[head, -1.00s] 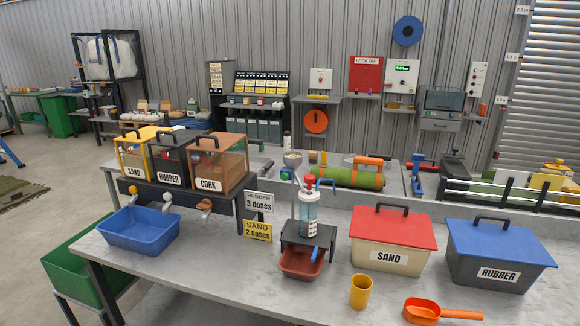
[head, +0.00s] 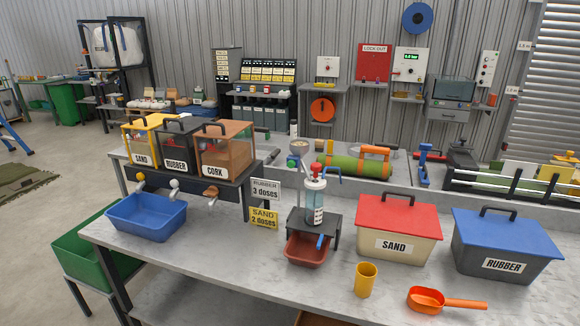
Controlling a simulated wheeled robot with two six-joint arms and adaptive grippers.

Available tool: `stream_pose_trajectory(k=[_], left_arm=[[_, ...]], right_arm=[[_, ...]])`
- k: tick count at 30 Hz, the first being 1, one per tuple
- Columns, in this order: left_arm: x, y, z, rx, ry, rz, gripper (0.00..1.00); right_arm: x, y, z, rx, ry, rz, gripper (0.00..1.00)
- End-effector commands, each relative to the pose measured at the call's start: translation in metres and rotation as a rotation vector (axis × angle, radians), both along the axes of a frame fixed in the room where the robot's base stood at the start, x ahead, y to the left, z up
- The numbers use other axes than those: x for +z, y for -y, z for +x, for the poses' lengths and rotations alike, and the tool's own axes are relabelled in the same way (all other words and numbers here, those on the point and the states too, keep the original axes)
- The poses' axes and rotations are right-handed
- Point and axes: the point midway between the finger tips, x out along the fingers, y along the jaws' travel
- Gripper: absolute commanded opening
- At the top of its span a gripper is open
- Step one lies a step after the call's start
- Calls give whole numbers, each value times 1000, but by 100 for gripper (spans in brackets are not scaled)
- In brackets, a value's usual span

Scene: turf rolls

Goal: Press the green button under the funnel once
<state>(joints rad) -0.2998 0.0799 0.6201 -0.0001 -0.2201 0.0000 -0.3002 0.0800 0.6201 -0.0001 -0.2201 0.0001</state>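A small funnel-like bowl (head: 299,145) stands at the back of the bench, behind the clear dispenser, near the left end of the green cylinder. Just below it is a small box with a green patch (head: 293,162), which appears to be the green button; it is too small to make out clearly. The clear dispenser (head: 315,203) with a red top stands in front, on a dark stand over a red-brown tray (head: 306,250). Neither of my grippers is in view.
Bins labelled SAND (head: 398,230) and RUBBER (head: 503,246) stand on the right. A blue tub (head: 146,215) sits at the left. A green cylinder (head: 350,166) lies at the back.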

Motion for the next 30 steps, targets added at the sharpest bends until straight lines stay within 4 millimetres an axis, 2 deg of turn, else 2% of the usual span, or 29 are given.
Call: stream_pose_trajectory(k=[1, 9, 11, 30], left_arm=[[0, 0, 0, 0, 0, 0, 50], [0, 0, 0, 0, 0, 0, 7], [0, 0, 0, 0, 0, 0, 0], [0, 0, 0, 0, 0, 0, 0]], right_arm=[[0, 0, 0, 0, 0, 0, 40], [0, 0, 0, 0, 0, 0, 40], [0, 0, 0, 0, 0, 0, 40], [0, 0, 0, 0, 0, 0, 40]])
